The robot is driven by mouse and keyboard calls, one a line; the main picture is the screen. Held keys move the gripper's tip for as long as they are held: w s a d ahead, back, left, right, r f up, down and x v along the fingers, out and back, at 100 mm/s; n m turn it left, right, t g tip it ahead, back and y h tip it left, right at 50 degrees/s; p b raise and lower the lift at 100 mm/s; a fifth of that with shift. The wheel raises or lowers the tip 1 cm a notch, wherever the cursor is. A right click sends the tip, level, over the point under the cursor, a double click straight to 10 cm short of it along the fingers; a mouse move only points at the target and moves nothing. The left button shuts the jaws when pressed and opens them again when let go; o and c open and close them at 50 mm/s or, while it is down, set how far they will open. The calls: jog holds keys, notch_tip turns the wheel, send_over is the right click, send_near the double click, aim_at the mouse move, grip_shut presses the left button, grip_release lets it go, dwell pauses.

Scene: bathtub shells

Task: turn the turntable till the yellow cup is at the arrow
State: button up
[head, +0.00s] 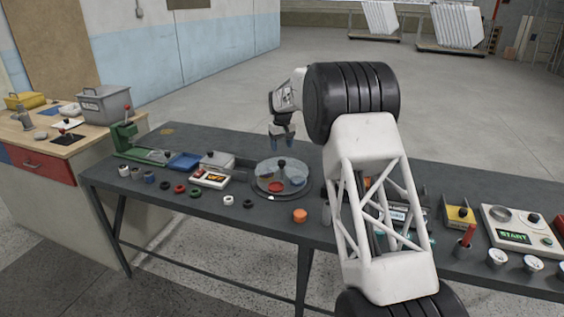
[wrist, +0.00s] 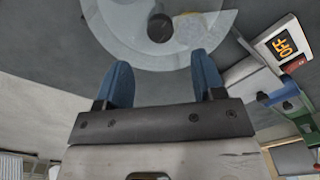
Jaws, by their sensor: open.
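The turntable (head: 262,181) is a round, see-through disc on the dark table, with a dark knob (head: 282,162) at its middle. A red patch (head: 275,186) and a bluish patch show on or through it. In the wrist view the disc (wrist: 115,22) and its knob (wrist: 160,28) lie just beyond the fingertips, with a pale yellow round shape (wrist: 192,30) beside the knob. I cannot tell whether that is the yellow cup. A small white mark (head: 270,197) at the front rim may be the arrow. My gripper (head: 281,142) is open and empty above the turntable, its blue fingers pointing down.
Left of the turntable stand a grey box (head: 216,160), a blue tray (head: 184,161) and a green press (head: 124,135). Several small rings lie in front. An orange cylinder (head: 300,215) stands front right. A device with an orange display (wrist: 286,45) shows in the wrist view.

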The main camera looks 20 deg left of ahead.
aim_at(282, 162)
jog(key=shift+f, duration=3.85)
grip_shut()
